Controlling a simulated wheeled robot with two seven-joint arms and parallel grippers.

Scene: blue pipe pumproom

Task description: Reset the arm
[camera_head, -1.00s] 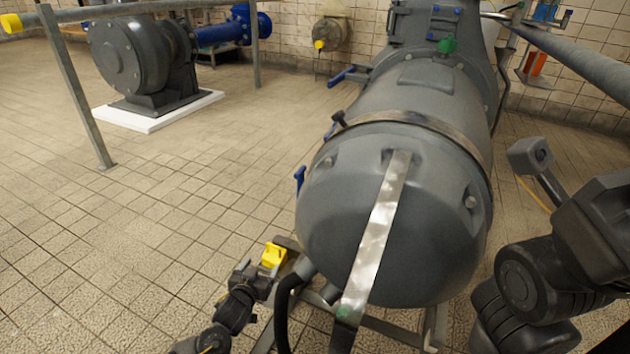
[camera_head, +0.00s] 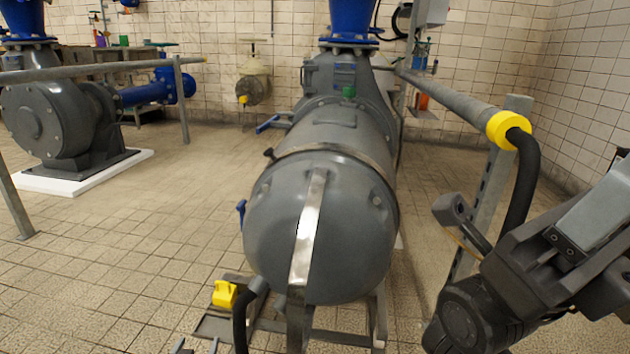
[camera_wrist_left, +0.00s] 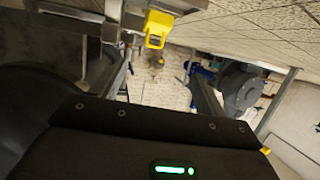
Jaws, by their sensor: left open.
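My left gripper (camera_head: 196,346) shows only as two finger tips, apart and empty, at the bottom edge of the head view, below the yellow latch (camera_head: 225,293). The rest of my left arm is out of that view. My right arm (camera_head: 520,285) reaches in from the right as dark links beside the grey tank. A grey block on a bar (camera_head: 452,209) stands out at its front, and I cannot tell the state of the right gripper. The left wrist view is upside down, with a dark housing of mine across the bottom and the yellow latch (camera_wrist_left: 158,27) above it.
The large grey tank (camera_head: 320,225) with a metal strap fills the middle. A rail with a yellow end cap (camera_head: 505,130) and black hose stands at the right. A grey pump (camera_head: 60,125) on a white plinth is at the left. The tiled floor (camera_head: 130,240) between is clear.

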